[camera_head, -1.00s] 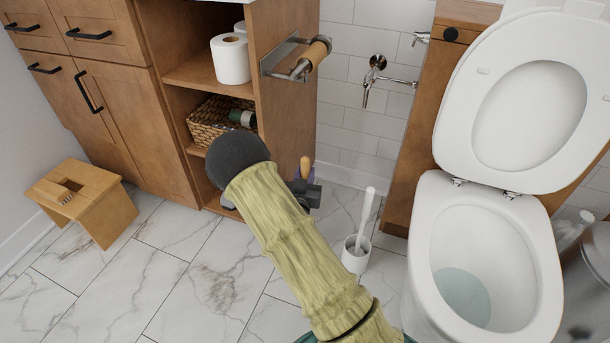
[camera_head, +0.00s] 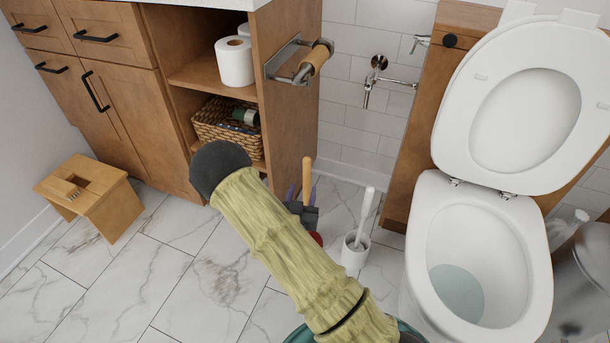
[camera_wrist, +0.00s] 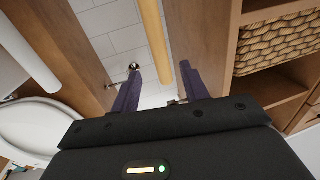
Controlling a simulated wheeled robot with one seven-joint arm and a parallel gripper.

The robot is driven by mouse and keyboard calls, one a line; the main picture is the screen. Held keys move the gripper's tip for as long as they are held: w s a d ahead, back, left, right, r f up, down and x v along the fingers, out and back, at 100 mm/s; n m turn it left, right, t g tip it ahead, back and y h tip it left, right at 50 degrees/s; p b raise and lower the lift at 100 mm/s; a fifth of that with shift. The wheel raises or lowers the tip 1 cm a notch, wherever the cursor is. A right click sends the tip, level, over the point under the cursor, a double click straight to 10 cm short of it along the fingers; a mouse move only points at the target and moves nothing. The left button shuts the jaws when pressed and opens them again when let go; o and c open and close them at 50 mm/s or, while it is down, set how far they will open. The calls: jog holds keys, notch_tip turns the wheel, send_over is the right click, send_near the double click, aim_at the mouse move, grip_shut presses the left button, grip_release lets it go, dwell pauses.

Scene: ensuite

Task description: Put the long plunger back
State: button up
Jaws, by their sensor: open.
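The long plunger has a pale wooden handle (camera_head: 307,172) and a red cup (camera_head: 317,238). It stands on the floor between the cabinet side and the toilet brush, and the arm and gripper partly hide it. My gripper (camera_head: 302,190) is at the handle, with one purple finger on each side. In the wrist view the handle (camera_wrist: 153,38) runs between the open fingers (camera_wrist: 160,68), with a visible gap to each. The cup is not visible in the wrist view.
A white toilet brush in its holder (camera_head: 355,252) stands close to the right, before the toilet (camera_head: 425,270). The wooden cabinet (camera_head: 290,120) with a wicker basket (camera_head: 222,125) is close on the left. A wooden stool (camera_head: 90,200) stands farther left on open floor.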

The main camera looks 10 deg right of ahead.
jog(key=p+v, duration=0.1)
jog(key=v, duration=0.3)
dwell(0.5)
jog(key=s+d+r+n+g+y, duration=0.2)
jog(key=s+r+g+y, duration=0.1)
jog(key=s+r+g, duration=0.3)
jog(key=s+d+r+n+g+y, duration=0.2)
jog(key=s+r+g+y, duration=0.1)
jog(key=s+r+g, duration=0.4)
jog(key=s+g, duration=0.1)
jog(key=s, duration=0.2)
jog(key=shift+d+r+y, duration=0.3)
jog(key=shift+y, duration=0.1)
dwell(0.8)
